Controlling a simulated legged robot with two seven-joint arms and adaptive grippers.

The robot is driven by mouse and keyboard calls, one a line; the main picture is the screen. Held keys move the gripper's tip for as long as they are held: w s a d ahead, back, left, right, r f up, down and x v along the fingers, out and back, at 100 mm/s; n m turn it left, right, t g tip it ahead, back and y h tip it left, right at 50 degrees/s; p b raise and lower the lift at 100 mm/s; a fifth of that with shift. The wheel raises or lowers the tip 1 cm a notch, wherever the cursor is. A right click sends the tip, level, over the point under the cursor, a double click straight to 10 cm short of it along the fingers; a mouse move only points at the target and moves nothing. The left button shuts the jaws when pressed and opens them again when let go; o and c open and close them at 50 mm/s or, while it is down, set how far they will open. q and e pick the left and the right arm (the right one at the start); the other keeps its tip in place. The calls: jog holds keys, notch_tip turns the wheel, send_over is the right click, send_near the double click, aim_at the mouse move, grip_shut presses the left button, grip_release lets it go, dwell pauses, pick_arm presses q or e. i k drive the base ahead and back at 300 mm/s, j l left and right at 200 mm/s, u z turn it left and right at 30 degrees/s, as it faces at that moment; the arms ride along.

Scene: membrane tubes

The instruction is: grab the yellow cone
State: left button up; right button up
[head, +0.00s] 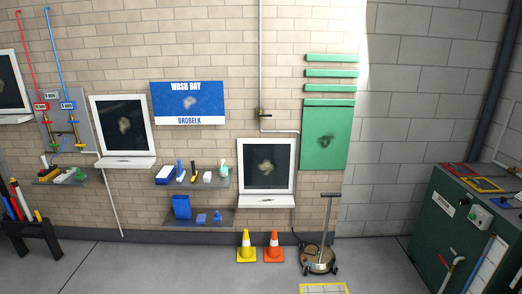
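The yellow cone (246,247) stands upright on the grey floor near the brick wall, at the lower middle of the head view. An orange cone (274,247) with a pale band stands upright close to its right. Neither of my grippers shows in the head view, so I cannot see whether they are open or shut.
A wheeled floor machine (319,258) with an upright handle stands right of the cones. A green cabinet (468,238) fills the right side. Wall shelves (208,217) hold several small items. A dark rack (38,238) stands at the left. The floor (160,270) left of the cones is clear.

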aim_at(246, 253)
jog(key=i, duration=2.25)
